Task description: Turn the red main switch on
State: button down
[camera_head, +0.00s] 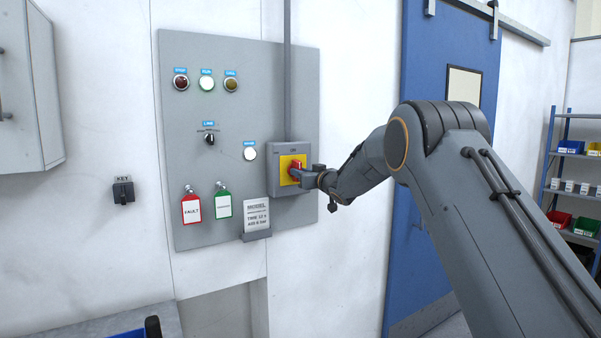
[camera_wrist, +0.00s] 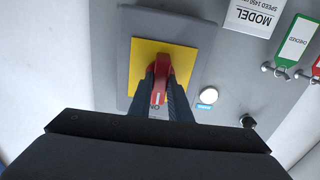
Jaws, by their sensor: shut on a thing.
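The red main switch (camera_head: 296,165) is a red handle on a yellow plate (camera_head: 287,160), set in a grey box (camera_head: 283,186) on the wall panel. In the wrist view the red handle (camera_wrist: 160,82) stands in front of the yellow plate (camera_wrist: 146,62). My gripper (camera_head: 301,174) is at the switch from the right. In the wrist view my gripper's two dark fingers (camera_wrist: 162,86) are shut on the red handle, one on each side. Part of the handle is hidden by the fingers. Lettering at the plate's edge reads partly as "ON".
The grey panel (camera_head: 235,80) carries lamps, a small black selector (camera_head: 209,139), a red tag (camera_head: 191,209), a green tag (camera_head: 223,205) and a model card (camera_head: 256,215) close below the switch. A blue door (camera_head: 426,75) is to the right. Shelves (camera_head: 570,185) stand at far right.

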dwell(0.4)
jog(key=c, duration=1.6)
grip_release()
jog(key=shift+c, duration=0.2)
jog(key=shift+s+d, duration=0.1)
jog(key=b+v, duration=0.2)
jog(key=v, duration=0.5)
jog(key=shift+s+d+b, duration=0.15)
jog(key=shift+s+b, duration=0.1)
jog(key=shift+b, duration=0.1)
jog(key=shift+d+f, duration=0.1)
